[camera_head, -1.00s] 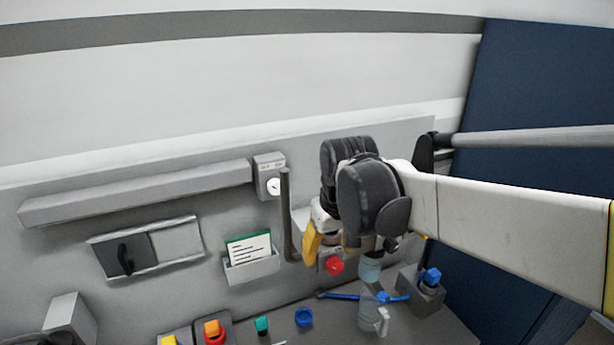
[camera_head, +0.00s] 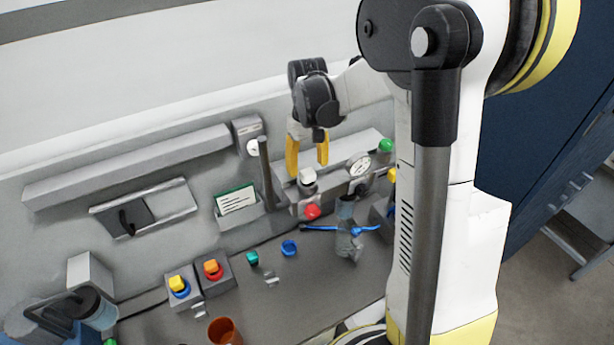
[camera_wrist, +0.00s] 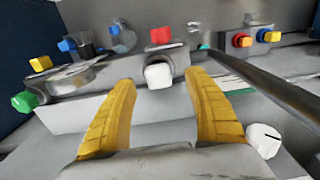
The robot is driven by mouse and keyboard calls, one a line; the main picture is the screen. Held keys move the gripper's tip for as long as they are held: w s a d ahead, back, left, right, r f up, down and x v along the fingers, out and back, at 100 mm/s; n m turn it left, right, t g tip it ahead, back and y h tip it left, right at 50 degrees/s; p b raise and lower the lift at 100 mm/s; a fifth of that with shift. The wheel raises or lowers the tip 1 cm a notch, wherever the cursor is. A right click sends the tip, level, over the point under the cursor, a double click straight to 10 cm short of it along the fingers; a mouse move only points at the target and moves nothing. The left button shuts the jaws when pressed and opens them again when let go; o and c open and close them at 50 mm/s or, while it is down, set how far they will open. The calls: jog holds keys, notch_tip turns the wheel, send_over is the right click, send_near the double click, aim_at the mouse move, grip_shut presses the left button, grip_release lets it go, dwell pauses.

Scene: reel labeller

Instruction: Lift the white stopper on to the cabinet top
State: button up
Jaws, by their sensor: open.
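The white stopper (camera_head: 308,175) is a small white block with a grey collar below it, at the grey box with a red button (camera_head: 312,211). It also shows in the wrist view (camera_wrist: 159,76), centred beyond my fingers. My gripper (camera_head: 308,169) hangs above and around the stopper's place in the head view, its two yellow fingers pointing down and spread. In the wrist view the fingers (camera_wrist: 160,90) stand apart with nothing between their pads that I can see touching. I cannot tell which surface is the cabinet top; a pale long ledge (camera_head: 352,150) runs behind.
A round gauge (camera_head: 359,166) and a green knob (camera_head: 386,145) are right of the stopper. A dark upright bar (camera_head: 266,170) stands close on the left. A clear bottle with a blue handle (camera_head: 347,240) and coloured knobs are on the bench below.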

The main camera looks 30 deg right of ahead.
aim_at(308, 172)
jog(key=f, duration=0.3)
jog(key=f+p, duration=0.1)
jog(key=f, duration=0.1)
jog(key=shift+w+d, duration=0.15)
jog(key=shift+w, duration=0.1)
jog(key=shift+s+r, duration=0.1)
jog(key=c, duration=1.3)
